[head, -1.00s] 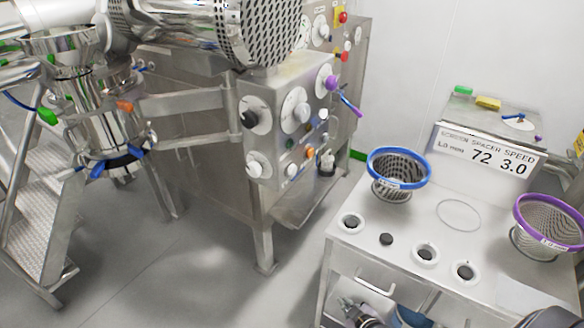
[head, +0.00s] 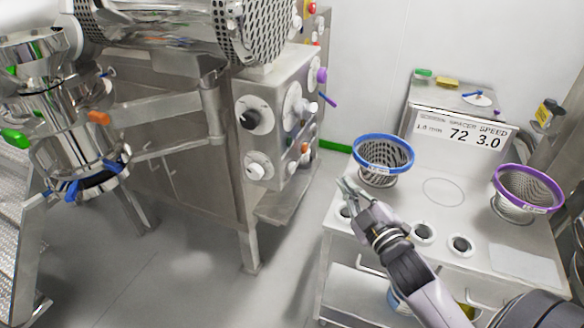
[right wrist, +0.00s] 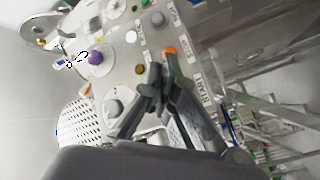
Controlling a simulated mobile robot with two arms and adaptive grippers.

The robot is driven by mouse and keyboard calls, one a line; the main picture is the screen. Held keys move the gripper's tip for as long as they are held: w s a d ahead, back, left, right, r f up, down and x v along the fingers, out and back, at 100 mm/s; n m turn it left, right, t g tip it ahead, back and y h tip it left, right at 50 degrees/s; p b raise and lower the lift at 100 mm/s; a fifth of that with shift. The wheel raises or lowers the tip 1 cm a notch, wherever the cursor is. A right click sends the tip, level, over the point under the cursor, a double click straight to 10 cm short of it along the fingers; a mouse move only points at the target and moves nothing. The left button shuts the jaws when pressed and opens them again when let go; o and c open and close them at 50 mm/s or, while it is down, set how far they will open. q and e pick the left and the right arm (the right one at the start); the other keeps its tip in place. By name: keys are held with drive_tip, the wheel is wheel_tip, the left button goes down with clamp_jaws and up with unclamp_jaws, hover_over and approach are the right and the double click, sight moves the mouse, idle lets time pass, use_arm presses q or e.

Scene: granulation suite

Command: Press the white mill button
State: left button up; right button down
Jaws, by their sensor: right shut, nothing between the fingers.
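The steel mill control panel (head: 275,115) stands left of centre in the head view, with several knobs and small buttons. A small white button (head: 292,168) sits low on its right face, below an orange button (head: 304,147). I cannot tell for certain which white button is the mill's. My right gripper (head: 346,187) is shut and empty, right of the panel and apart from it, in front of the cart's left end. In the right wrist view the shut fingers (right wrist: 160,72) point at the panel (right wrist: 122,70) and hide part of it, near a START label (right wrist: 206,90). My left gripper is not in view.
A steel cart (head: 455,205) on the right carries a blue-rimmed screen (head: 384,152), a purple-rimmed screen (head: 529,188) and a display sign (head: 460,132). Floor (head: 185,265) is clear in front of the mill.

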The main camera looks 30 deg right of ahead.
sight(292, 168)
drive_tip(key=shift+d, duration=0.1)
idle(0.3)
drive_tip(key=w+a, duration=0.6)
drive_tip(key=shift+w+b, duration=0.3)
drive_tip(key=shift+w, duration=0.05)
idle(1.4)
drive_tip(key=shift+w+a, duration=0.2)
drive_tip(key=shift+w, duration=0.1)
